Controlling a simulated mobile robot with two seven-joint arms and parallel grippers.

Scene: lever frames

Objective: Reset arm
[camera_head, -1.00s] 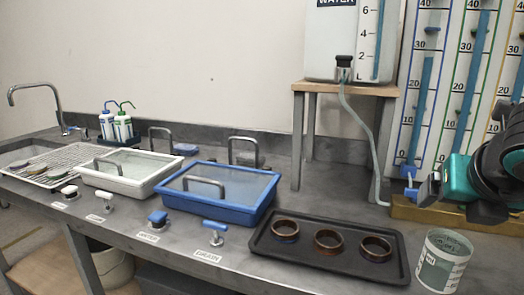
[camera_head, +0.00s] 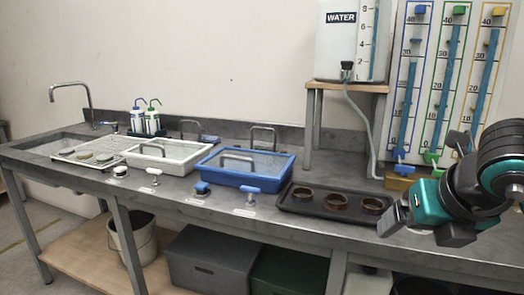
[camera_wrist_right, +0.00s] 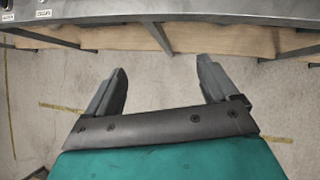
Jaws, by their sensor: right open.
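My right arm comes in from the right in the head view. Its gripper (camera_head: 392,220) is in front of the bench's edge, near the right end of the black tray. In the right wrist view the right gripper (camera_wrist_right: 162,85) is open, its two grey fingers wide apart with nothing between them. Below the fingers that view shows the floor. My left gripper is in neither view.
The grey bench (camera_head: 320,228) runs across the view. A black tray (camera_head: 290,206) with copper-coloured rings, a blue lidded tub (camera_head: 236,180) and a white tub (camera_head: 150,162) stand on it. A water tank (camera_head: 338,45) stands on a wooden stand. Several gauges hang at right.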

